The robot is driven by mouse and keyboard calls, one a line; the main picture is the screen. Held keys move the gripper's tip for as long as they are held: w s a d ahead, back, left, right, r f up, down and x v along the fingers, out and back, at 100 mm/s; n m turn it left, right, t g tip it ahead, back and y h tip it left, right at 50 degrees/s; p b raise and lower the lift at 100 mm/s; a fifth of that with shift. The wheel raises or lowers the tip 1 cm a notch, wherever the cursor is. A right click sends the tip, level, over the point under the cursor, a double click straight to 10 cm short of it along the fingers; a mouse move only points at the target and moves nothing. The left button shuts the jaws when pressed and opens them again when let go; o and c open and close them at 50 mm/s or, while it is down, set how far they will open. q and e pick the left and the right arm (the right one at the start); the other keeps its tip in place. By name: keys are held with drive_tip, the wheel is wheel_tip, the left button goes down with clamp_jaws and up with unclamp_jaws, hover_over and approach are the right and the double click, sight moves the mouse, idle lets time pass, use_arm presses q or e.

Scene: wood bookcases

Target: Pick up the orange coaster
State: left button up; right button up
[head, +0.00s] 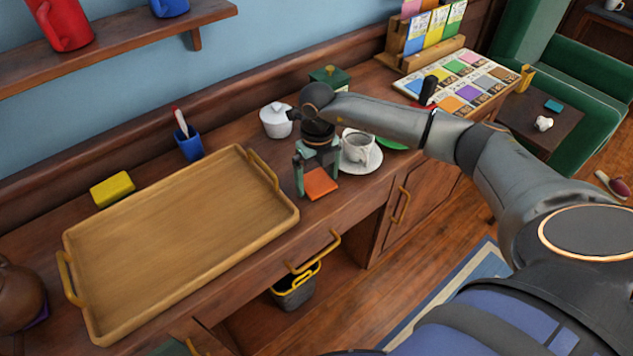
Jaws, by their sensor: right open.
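The orange coaster (320,184) lies flat on the wooden counter (345,195), near its front edge, between the tray and the saucer. My right gripper (318,178) points down over the coaster. Its two fingers are apart, one toward the left and one toward the right of the coaster. Nothing shows between the fingers above the coaster. I cannot tell whether the fingertips touch the coaster or the counter. My left gripper is not in view.
A wooden tray (180,318) with yellow handles lies left of the coaster. A cup (358,146) on a white saucer (372,166) stands close on the right. A white sugar bowl (275,122) and a blue cup (190,147) stand behind. A wall shelf (120,45) hangs upper left.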

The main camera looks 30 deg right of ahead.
drive_tip(key=shift+c, duration=0.4)
drive_tip(key=c, duration=1)
drive_tip(key=shift+r, duration=0.1)
